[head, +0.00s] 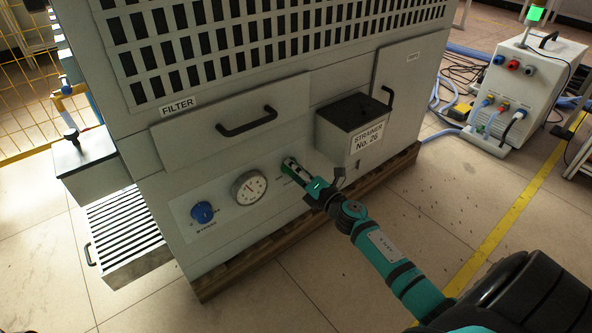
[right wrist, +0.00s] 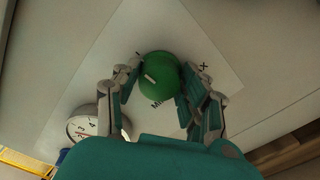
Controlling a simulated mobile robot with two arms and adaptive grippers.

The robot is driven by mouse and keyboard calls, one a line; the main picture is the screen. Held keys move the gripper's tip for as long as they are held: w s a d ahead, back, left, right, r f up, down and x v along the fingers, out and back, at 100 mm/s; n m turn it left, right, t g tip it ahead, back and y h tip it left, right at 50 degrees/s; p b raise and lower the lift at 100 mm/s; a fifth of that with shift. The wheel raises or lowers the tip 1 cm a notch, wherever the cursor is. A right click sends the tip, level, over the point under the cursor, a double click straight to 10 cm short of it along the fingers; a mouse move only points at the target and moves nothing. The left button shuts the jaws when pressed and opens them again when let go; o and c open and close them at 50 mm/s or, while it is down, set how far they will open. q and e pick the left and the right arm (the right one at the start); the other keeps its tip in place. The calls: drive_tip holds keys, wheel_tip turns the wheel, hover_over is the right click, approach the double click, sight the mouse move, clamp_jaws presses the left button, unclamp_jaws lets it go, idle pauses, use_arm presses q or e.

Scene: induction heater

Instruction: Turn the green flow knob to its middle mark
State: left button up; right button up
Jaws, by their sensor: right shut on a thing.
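The green flow knob (right wrist: 159,77) is on the front panel of the machine. In the right wrist view it is round, with a pale pointer line on its face directed to the upper left. Letters of a label show on the white plate around it, partly covered by the knob and fingers. My right gripper (right wrist: 155,88) is shut on the knob, one finger on each side. In the head view my right gripper (head: 296,172) reaches the panel just right of the gauge and mostly hides the knob. My left gripper is not in view.
A round gauge (head: 249,188) and a blue bypass knob (head: 203,212) sit left of the green knob. A strainer box (head: 352,128) juts out at upper right. The filter drawer handle (head: 246,122) is above. A white unit (head: 522,90) with hoses stands at far right.

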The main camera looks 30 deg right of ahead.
drive_tip(key=shift+w+r, duration=0.1)
drive_tip(key=shift+r, duration=0.15)
drive_tip(key=o, duration=0.9)
drive_tip(key=shift+o, duration=1.2)
drive_tip(key=shift+w+f, duration=0.1)
drive_tip(key=shift+a, duration=0.1)
drive_tip(key=shift+f, duration=0.1)
drive_tip(key=s, duration=0.8)
drive_tip(key=s+d, duration=0.1)
drive_tip(key=s, duration=0.3)
